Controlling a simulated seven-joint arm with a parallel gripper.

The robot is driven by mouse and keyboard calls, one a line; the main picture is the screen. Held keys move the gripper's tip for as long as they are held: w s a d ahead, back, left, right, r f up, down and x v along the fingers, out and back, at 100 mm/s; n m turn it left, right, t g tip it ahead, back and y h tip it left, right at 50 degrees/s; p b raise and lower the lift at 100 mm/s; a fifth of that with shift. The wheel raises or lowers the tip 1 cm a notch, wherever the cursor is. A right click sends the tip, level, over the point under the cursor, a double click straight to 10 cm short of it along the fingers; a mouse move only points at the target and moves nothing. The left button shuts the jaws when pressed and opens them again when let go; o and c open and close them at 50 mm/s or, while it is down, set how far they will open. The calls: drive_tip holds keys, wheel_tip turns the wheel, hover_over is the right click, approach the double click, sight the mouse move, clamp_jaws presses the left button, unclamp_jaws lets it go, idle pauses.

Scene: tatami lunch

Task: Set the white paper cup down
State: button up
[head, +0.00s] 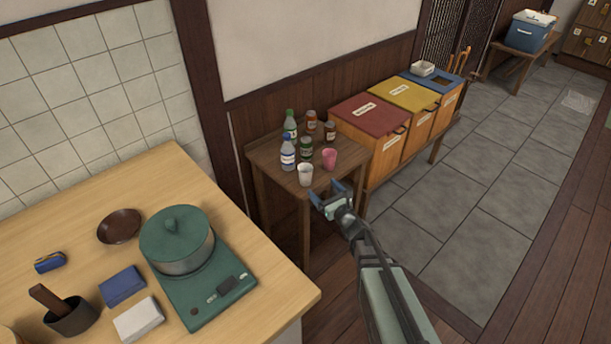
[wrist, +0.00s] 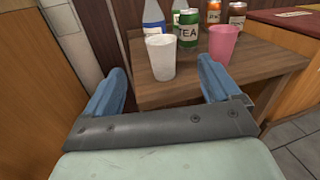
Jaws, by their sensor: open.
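The white paper cup (head: 305,174) stands upright at the front of the small wooden table (head: 272,160). It also shows in the wrist view (wrist: 161,57), standing between and beyond my open blue fingers. My gripper (head: 328,196) is open and empty, at the table's front edge. In the wrist view the fingers (wrist: 162,88) are spread to either side of the cup and apart from it.
A pink cup (head: 329,158) stands close right of the white cup. Bottles (head: 288,152) and cans, one a green TEA can (wrist: 187,29), stand behind. Lidded bins (head: 368,112) are to the right. A counter with a pot (head: 177,240) is at left.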

approach(305, 167)
drive_tip(key=x, duration=0.4)
drive_tip(key=shift+w+a, duration=0.25)
drive_tip(key=shift+w, duration=0.05)
drive_tip(key=shift+x, duration=2.5)
drive_tip(key=shift+d+f, duration=0.1)
drive_tip(key=shift+c, duration=0.3)
drive_tip(key=c, duration=1.1)
